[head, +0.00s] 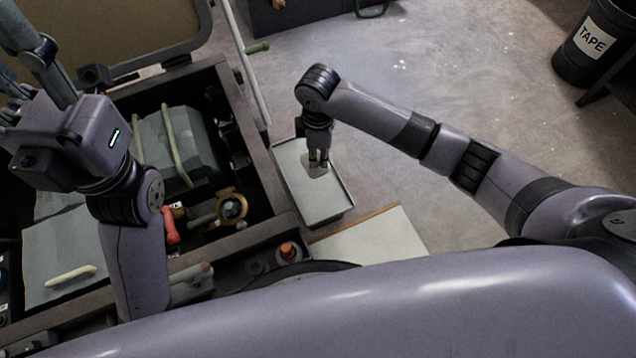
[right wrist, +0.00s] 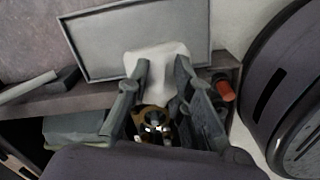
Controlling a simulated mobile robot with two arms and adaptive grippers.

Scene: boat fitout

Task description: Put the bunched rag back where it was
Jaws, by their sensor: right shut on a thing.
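The bunched rag (head: 316,171) is a small off-white cloth at the tip of my right gripper (head: 318,161), over the shallow grey tray (head: 333,211). In the right wrist view the rag (right wrist: 158,58) sits at the fingertips of my right gripper (right wrist: 162,75), which is shut on it. There it overlaps the edge of the tray (right wrist: 90,42). I cannot tell whether the rag touches the tray floor. My left gripper (head: 14,115) is at the left edge of the head view, over the open compartment; its fingers are too unclear to read.
An open framed compartment (head: 246,150) holds a grey box with pale handles (head: 178,145), a brass fitting (head: 231,208) and a red-handled item (head: 170,226). A pale board (head: 375,238) lies below the tray. A black TAPE bin (head: 590,50) stands at upper right. Floor right of the tray is clear.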

